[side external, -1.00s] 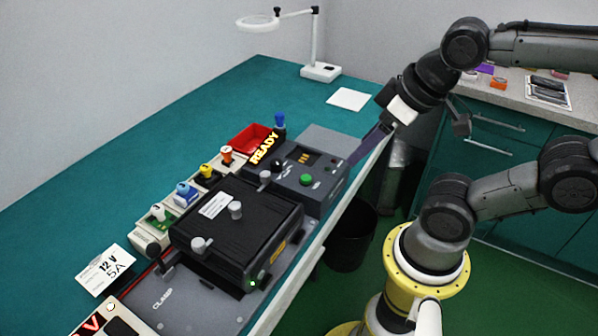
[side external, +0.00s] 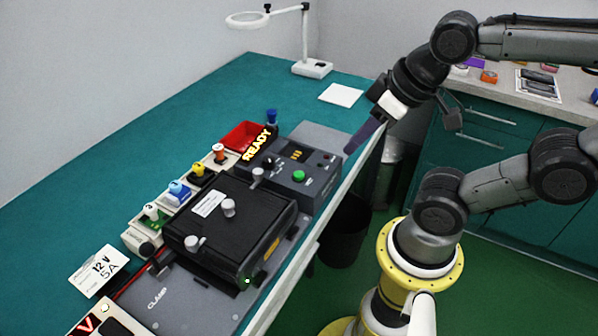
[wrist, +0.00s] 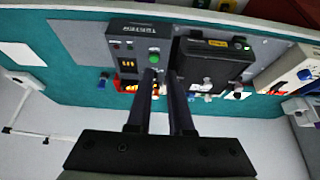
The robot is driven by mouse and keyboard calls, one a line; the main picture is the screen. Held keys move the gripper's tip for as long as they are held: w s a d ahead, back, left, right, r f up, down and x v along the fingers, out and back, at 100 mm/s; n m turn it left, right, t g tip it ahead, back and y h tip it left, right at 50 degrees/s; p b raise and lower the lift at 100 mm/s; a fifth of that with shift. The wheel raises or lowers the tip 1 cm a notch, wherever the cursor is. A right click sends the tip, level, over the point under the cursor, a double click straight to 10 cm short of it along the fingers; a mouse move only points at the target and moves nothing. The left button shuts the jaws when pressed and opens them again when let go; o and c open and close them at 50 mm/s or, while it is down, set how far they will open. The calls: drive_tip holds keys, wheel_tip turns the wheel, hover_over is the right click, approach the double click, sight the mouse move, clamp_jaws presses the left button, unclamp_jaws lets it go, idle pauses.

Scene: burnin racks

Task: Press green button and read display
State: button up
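A grey tester box (side external: 322,188) stands on the teal bench. Its green button (side external: 299,175) is on the top face and also shows in the wrist view (wrist: 153,58). A small dark display with amber marks (side external: 297,155) sits behind the button; it also shows in the wrist view (wrist: 127,65), too small to read. My gripper (side external: 350,150) is above and to the right of the tester, apart from the button. In the wrist view its two fingers (wrist: 161,76) have a gap between them, with nothing held.
A black clamped unit (side external: 230,225) with grey knobs lies left of the tester. Several colored-knob modules, a red bin (side external: 243,137) and a blue-topped peg (side external: 271,118) stand behind. A magnifier lamp (side external: 312,68) stands at the back.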

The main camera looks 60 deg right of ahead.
clamp_jaws()
idle(1.2)
drive_tip(key=w+a+r+m+t+y, duration=0.2)
drive_tip(key=w+a+m+t, duration=0.1)
drive_tip(key=w, duration=0.4)
drive_tip(key=w+d+f+m+h, duration=0.1)
drive_tip(key=w+d+f+m, duration=0.2)
drive_tip(key=w+d+m, duration=0.1)
drive_tip(key=shift+f+m+t, duration=0.3)
drive_tip(key=shift+f+m, duration=0.1)
